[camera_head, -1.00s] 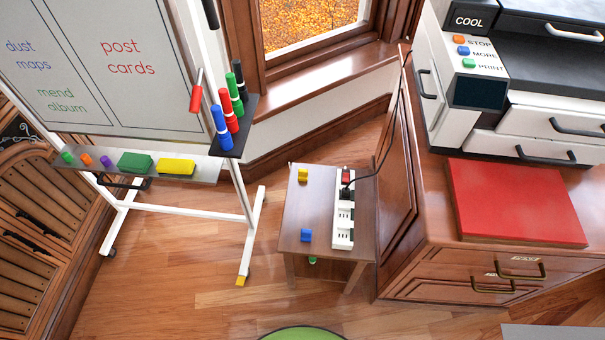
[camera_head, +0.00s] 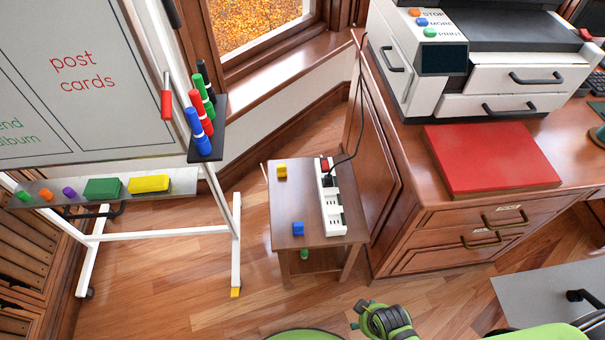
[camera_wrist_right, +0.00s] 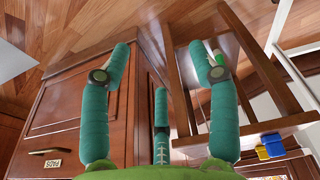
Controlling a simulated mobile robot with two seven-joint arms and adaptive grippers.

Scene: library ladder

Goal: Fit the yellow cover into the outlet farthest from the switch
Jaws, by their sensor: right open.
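The yellow cover (camera_head: 282,172) lies on the small wooden table near its far left corner. The white power strip (camera_head: 333,212) lies along the table's right side, with a red switch (camera_head: 325,164) at its far end. A black plug with a cord sits beside the switch; outlets toward the near end look empty. My right gripper (camera_wrist_right: 160,65) is open and empty, low in front of the table; part of it shows at the bottom of the head view (camera_head: 382,320). The yellow cover (camera_wrist_right: 287,144) also shows in the upside-down wrist view. My left gripper is out of view.
A blue block (camera_head: 298,229) lies on the table (camera_head: 310,223); a green piece (camera_head: 304,254) shows below it. A wooden cabinet (camera_head: 440,215) stands close on the right, a whiteboard stand (camera_head: 236,245) on the left. The black cord rises behind. Floor in front is clear.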

